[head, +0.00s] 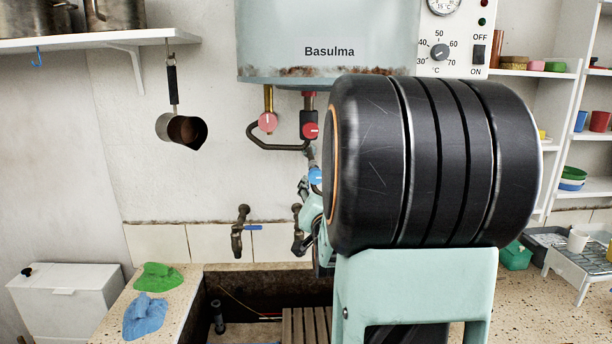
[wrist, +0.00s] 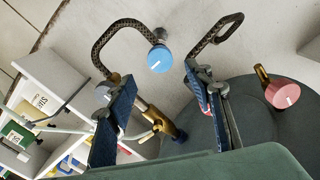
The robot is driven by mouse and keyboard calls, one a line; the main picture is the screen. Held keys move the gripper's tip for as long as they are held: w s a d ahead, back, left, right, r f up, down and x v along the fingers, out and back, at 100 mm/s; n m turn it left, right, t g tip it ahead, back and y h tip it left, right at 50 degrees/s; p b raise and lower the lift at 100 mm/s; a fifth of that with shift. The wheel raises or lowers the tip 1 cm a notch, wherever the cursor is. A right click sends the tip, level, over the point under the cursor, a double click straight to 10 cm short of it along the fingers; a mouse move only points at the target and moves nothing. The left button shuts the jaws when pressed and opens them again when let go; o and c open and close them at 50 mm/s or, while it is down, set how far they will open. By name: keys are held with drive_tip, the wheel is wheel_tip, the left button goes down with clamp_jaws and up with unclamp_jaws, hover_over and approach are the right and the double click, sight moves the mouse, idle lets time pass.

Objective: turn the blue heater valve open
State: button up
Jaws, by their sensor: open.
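The blue heater valve (wrist: 160,60) shows in the wrist view as a round blue knob with a white line, on dark bent pipework. The knob appears in the gap, just past the fingertips, and no touch shows.
The heater (head: 330,40) hangs above, with a pink knob (head: 267,122) and a red knob (head: 311,130) on pipes beneath. A tap with a blue lever (head: 253,228) sits left of the valve. A pan (head: 180,130) hangs from the shelf. The wall between pan and pipes is bare.

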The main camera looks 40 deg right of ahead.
sight(316, 178)
drive_tip(key=p+x, duration=0.2)
drive_tip(key=x, duration=0.8)
drive_tip(key=shift+a, duration=0.1)
drive_tip(key=c, duration=1.2)
